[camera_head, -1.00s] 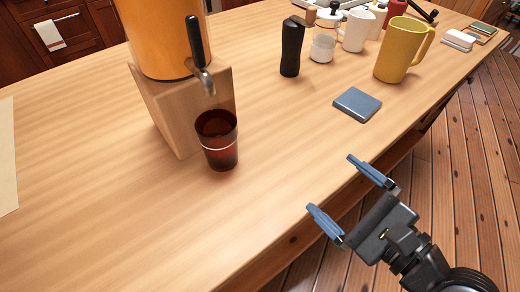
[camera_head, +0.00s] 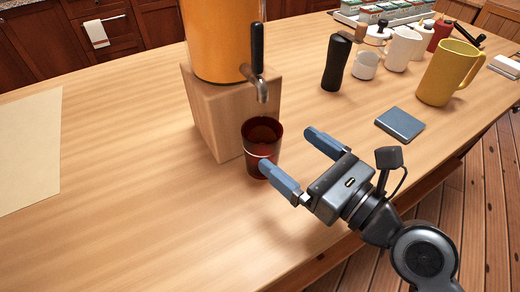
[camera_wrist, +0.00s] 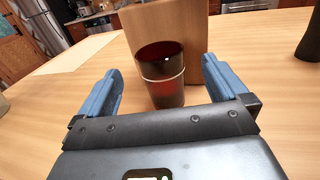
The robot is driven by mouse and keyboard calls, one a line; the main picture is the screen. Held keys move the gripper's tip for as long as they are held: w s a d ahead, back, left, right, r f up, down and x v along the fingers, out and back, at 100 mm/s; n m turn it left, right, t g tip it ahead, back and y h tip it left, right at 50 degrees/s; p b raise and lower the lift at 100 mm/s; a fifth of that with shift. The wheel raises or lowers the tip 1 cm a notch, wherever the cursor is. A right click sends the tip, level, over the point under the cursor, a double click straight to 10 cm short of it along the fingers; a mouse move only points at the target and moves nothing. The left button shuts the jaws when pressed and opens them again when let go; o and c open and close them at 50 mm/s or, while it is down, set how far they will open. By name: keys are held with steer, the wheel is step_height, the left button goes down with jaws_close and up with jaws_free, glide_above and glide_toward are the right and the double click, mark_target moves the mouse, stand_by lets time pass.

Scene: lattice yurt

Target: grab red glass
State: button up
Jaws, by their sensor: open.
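The red glass (camera_head: 262,150) is dark red and translucent with a pale band around it. It stands upright on the wooden table, in front of the wooden block and below the dispenser's tap. My gripper (camera_head: 292,157) is open, with blue fingers pointing at the glass. In the wrist view the glass (camera_wrist: 161,76) stands ahead, between the lines of the two fingers (camera_wrist: 160,88). In the head view the near finger's tip overlaps the glass's lower edge; I cannot tell whether they touch.
An orange dispenser (camera_head: 217,35) with a metal tap (camera_head: 260,88) stands on a wooden block (camera_head: 208,115) behind the glass. A blue-grey flat square (camera_head: 400,124), a black bottle (camera_head: 336,63) and a yellow mug (camera_head: 450,73) are to the right. The table's left is mostly clear.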

mark_target(251, 122)
steer(key=x, duration=0.4)
steer(key=p+x, duration=0.1)
steer(key=x, duration=0.3)
steer(key=shift+a+f, duration=0.1)
steer(key=shift+f, duration=0.15)
steer(key=c, duration=1.5)
steer(key=shift+r, duration=0.1)
